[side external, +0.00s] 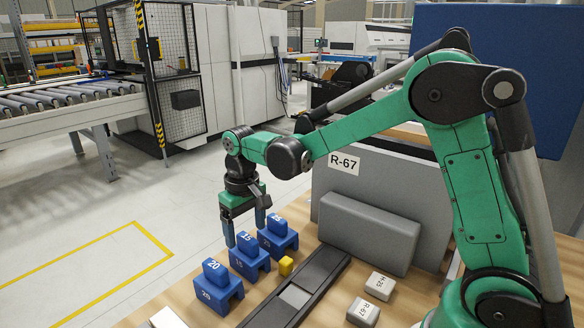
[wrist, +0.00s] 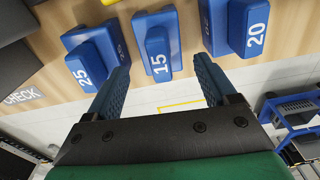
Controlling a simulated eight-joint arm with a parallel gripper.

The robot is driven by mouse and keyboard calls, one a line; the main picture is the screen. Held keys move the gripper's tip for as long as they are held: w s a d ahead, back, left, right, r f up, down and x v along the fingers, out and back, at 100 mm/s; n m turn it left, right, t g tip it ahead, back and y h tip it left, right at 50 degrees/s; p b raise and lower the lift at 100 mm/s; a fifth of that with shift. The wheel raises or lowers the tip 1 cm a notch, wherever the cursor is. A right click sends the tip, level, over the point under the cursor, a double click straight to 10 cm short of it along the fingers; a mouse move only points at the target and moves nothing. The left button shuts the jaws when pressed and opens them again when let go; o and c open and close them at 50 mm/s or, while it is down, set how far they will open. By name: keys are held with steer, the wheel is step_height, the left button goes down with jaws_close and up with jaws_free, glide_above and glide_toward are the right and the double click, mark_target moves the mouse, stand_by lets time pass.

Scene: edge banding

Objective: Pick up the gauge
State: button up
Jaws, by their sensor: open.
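Three blue gauges stand in a row on the wooden table, each with a raised, numbered grip block: the 20 gauge (side external: 217,290) nearest, the 15 gauge (side external: 250,262) in the middle, the 25 gauge (side external: 278,240) farthest. My gripper (side external: 245,237) points down over the middle gauge, its jaws open and empty. In the wrist view my gripper (wrist: 162,66) has its fingertips either side of the 15 gauge (wrist: 157,45), with the 25 gauge (wrist: 95,50) to the left and the 20 gauge (wrist: 245,25) to the right. I cannot tell the exact height gap.
A dark rail (side external: 322,268) runs beside the row. A grey block (side external: 368,232) stands before the grey R-67 panel (side external: 400,180).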

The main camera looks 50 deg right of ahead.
mark_target(247, 252)
steer(key=shift+w+f, duration=0.2)
steer(key=shift+f, duration=3)
steer(key=c, duration=1.1)
steer(key=shift+c, duration=0.2)
steer(key=shift+r, duration=0.1)
step_height(247, 252, up, 20)
